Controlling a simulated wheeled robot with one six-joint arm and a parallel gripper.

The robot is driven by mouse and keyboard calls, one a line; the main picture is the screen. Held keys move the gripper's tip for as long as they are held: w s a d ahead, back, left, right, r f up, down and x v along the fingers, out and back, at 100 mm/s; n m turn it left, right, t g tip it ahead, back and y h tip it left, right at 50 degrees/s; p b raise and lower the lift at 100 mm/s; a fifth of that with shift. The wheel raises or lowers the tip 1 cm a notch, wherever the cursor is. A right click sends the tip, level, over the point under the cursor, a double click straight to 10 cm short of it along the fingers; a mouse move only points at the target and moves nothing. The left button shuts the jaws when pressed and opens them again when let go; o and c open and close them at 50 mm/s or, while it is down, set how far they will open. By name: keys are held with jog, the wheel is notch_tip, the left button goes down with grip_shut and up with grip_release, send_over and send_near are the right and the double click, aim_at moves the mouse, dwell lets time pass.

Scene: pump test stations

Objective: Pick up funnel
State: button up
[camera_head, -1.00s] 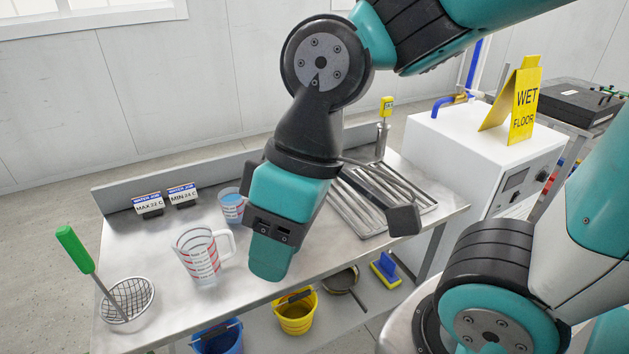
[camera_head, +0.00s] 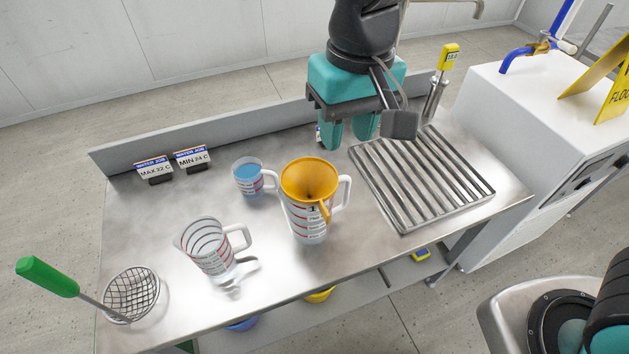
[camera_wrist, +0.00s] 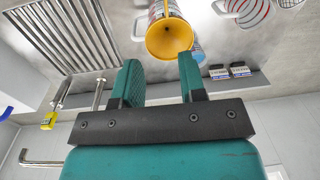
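The orange funnel (camera_head: 305,178) sits in the mouth of a clear measuring jug (camera_head: 306,226) with red markings, near the middle of the bench. Its wide mouth faces up, and its tab hangs over the jug's front right side. My gripper (camera_head: 348,135) is above the bench, behind and to the right of the funnel, apart from it. In the wrist view the gripper (camera_wrist: 160,75) has its two teal fingers spread with nothing between them. The funnel (camera_wrist: 171,40) shows just beyond the fingertips there. The lower part of the funnel is hidden inside the jug.
A small jug with blue liquid (camera_head: 248,178) and an empty jug (camera_head: 207,250) stand left of the funnel. A strainer (camera_head: 131,295) lies front left. Two signs (camera_head: 153,168) stand at the back.

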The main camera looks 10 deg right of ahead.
jog(key=w+a+f, duration=0.1)
jog(key=a+f, duration=0.1)
jog(key=p, duration=0.1)
send_over(323, 205)
notch_tip(323, 205, down, 11)
jog(key=shift+m+h, duration=0.3)
jog(key=shift+h, duration=0.1)
jog(key=shift+f+p, duration=0.7)
jog(key=shift+f, duration=2)
grip_shut()
